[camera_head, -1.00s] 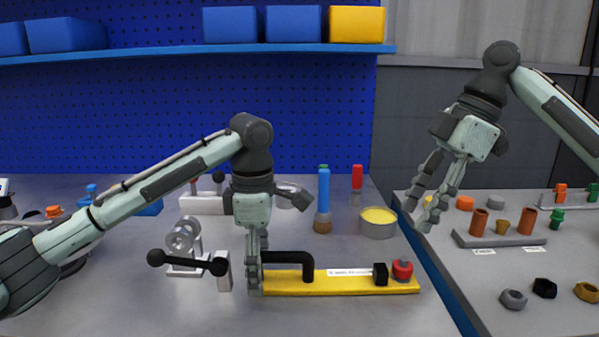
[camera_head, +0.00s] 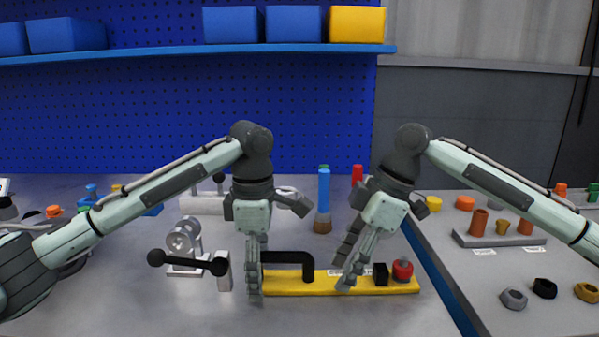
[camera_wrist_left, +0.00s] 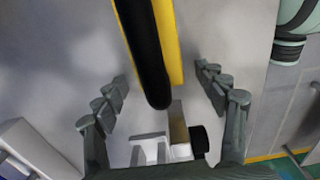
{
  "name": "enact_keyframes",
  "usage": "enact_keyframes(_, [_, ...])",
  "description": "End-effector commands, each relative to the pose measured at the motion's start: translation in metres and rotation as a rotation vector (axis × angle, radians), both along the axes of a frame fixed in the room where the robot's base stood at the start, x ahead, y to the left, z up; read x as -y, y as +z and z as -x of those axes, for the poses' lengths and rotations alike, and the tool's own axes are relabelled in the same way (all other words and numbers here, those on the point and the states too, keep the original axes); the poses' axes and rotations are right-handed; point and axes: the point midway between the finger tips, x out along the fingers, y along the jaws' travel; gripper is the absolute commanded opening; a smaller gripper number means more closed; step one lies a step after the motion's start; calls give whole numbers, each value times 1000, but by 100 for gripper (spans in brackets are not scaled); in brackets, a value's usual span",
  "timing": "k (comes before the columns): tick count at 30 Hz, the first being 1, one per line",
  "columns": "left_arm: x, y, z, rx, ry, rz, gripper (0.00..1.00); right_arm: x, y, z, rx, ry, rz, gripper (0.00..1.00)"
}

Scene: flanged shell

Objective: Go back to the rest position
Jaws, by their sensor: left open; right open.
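My left gripper (camera_head: 255,285) points down in front of the left end of a yellow base (camera_head: 300,284). Its fingers are open, and in the left wrist view a black handle (camera_wrist_left: 146,55) shows between them, with no finger seen closed on it. My right gripper (camera_head: 350,268) is open and empty. It hangs tilted down and left, over or in front of the middle of the yellow base, and hides part of its white label. In the head view the black handle (camera_head: 290,257) stands between the two grippers. I cannot tell whether either gripper touches anything.
A red knob (camera_head: 402,269) and a black block (camera_head: 380,274) stand at the base's right end. A metal fixture with a black bar (camera_head: 187,262) stands left of my left gripper. A blue-handled tool (camera_head: 323,195) stands behind. The right bench (camera_head: 480,290) holds several small parts.

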Motion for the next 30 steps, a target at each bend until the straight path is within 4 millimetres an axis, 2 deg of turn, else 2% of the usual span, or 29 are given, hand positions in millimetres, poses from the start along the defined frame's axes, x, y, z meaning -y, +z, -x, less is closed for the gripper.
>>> enact_keyframes(1, [0,0,0,0,0,0,72,6,13,-2,6,-5,-1,47])
enact_keyframes(17, [0,0,0,0,0,0,72,48,111,-1,2,-2,0,47])
enact_keyframes(30, [0,0,0,0,0,0,72,-35,131,3,104,79,-258,47])
